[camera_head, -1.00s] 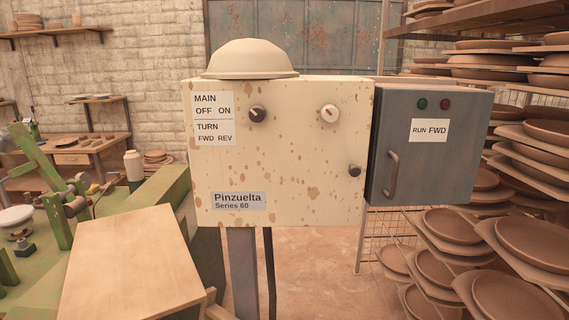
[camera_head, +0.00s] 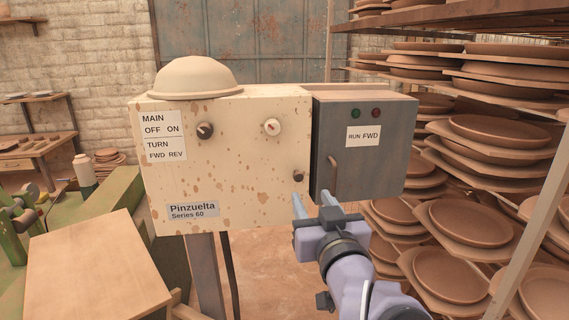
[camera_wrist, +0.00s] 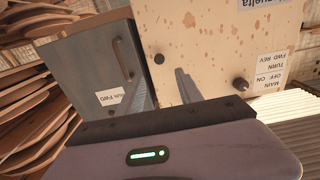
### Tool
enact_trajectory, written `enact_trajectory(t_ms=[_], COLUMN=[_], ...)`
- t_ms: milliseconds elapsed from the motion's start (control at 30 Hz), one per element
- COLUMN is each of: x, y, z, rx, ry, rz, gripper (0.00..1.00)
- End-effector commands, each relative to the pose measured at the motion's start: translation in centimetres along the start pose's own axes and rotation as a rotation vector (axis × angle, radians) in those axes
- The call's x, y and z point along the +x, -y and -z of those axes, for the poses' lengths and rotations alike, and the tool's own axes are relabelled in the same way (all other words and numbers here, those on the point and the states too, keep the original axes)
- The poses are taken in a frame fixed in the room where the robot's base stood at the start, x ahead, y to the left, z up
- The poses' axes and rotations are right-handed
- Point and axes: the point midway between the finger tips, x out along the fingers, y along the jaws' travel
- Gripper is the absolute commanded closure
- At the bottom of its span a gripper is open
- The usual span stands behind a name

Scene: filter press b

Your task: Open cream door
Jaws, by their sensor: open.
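The cream door (camera_head: 235,165) is the rust-spotted front of the cabinet marked Pinzuelta, and it looks shut. A small dark round knob (camera_head: 298,176) sits near its lower right edge. The door also shows in the wrist view (camera_wrist: 205,55), upside down, with the knob (camera_wrist: 158,58). My gripper (camera_head: 312,198) is open and empty. In the head view its two pale fingers appear just below the knob, near the seam with the grey box. Whether a finger touches the door cannot be told.
The grey box (camera_head: 385,150) with a vertical handle (camera_head: 332,174) adjoins the door's right side. A wooden board (camera_head: 95,265) lies at lower left. Racks of clay plates (camera_head: 470,220) crowd the right.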

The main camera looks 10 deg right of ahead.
Motion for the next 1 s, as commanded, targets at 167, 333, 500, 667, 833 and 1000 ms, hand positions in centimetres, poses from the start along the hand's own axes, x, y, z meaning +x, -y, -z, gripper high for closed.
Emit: enact_trajectory(t_ms=[167, 333, 500, 667, 833, 1000], x=[5.3, 8.6, 9.8, 9.9, 9.9, 9.8], y=[0.0, 0.0, 0.0, 0.0, 0.0, 0.0], z=[-0.6, -0.6, -0.5, -0.5, -0.5, -0.5], rx=[0.001, 0.000, 0.000, 0.000, 0.000, 0.000], ry=[0.002, 0.001, 0.000, -0.001, -0.001, 0.000], rz=[0.000, 0.000, 0.000, 0.000, 0.000, 0.000], gripper=[0.57, 0.57, 0.57, 0.57, 0.75, 1.00])
